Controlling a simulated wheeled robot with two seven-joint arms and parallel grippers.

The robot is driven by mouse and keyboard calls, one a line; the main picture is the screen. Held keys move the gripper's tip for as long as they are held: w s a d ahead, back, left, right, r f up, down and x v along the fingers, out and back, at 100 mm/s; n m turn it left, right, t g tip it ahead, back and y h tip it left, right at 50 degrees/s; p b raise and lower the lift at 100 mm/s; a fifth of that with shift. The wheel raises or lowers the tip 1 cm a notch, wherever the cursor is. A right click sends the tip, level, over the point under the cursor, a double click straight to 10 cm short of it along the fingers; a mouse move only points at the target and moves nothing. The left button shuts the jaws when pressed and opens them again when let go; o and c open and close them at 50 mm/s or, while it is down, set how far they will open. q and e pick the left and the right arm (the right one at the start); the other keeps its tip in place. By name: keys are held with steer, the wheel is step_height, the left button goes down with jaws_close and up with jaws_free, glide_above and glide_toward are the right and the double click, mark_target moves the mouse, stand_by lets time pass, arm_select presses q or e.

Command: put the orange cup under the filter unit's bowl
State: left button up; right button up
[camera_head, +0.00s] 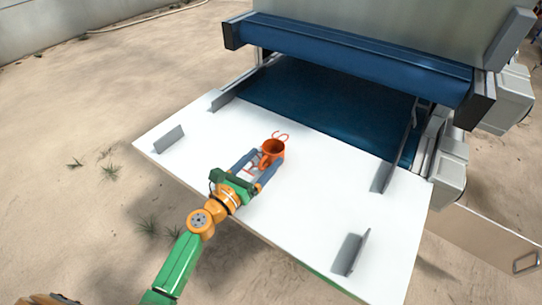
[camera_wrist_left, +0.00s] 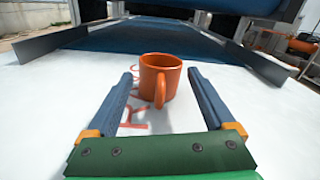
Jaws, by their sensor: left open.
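The orange cup (camera_head: 272,148) stands upright on the white board (camera_head: 310,200). In the left wrist view the cup (camera_wrist_left: 160,78) is just beyond the fingertips, centred in the gap, with its handle turned toward my gripper. My left gripper (camera_head: 257,165) is open, with its blue fingers pointing at the cup; it also shows in the left wrist view (camera_wrist_left: 162,78). No filter unit or bowl can be made out in either view. My right gripper is not in view.
A blue belt (camera_head: 320,95) runs under a grey machine with a blue roller bar (camera_head: 350,58) behind the board. Grey metal guides (camera_head: 357,250) stand on the board, another at the left (camera_head: 169,139). Red markings lie under the cup. The board is clear around it.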

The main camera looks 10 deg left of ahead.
arm_select(q)
jaws_close()
steer(key=shift+s, duration=0.1)
stand_by(1.3)
